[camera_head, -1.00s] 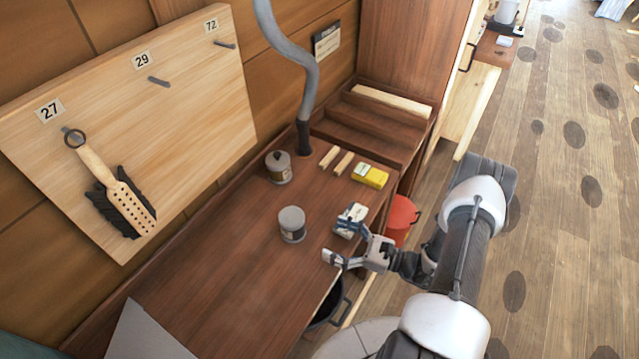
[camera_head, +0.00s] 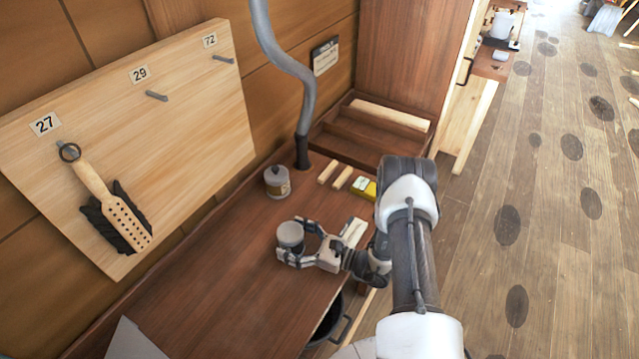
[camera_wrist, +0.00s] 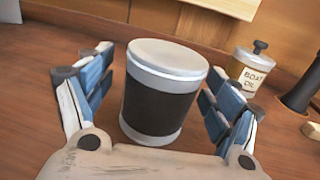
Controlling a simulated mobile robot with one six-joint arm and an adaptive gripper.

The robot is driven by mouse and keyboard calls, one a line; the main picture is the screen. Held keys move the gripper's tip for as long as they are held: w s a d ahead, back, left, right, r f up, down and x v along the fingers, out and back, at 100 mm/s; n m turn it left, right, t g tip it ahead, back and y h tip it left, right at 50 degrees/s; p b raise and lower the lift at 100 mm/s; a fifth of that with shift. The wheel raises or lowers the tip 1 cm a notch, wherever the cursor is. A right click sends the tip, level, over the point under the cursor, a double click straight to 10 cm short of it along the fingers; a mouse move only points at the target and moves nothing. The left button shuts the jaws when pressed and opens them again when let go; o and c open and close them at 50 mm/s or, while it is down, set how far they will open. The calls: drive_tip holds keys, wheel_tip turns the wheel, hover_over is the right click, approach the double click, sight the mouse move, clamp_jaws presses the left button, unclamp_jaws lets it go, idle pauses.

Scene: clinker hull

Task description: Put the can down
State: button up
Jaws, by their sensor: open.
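A grey can with a dark band and a pale lid (camera_head: 290,235) stands upright on the brown wooden bench (camera_head: 225,275). My gripper (camera_head: 289,247) is open around the can, one finger on each side. In the wrist view the can (camera_wrist: 160,95) stands between the two blue-padded fingers of my gripper (camera_wrist: 152,105), with a visible gap at least on its left side. The can's lower part is hidden by the fingers in the head view.
An oil tin labelled "BOAT OIL" (camera_head: 277,182) stands behind the can. Wooden blocks (camera_head: 335,176) and a yellow box (camera_head: 364,188) lie at the back right. A grey hose (camera_head: 300,85) rises from the bench. The bench's left part is clear.

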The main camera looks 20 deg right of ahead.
drive_tip(key=c, duration=1.5)
drive_tip(key=shift+c, duration=0.8)
drive_tip(key=shift+r, duration=0.1)
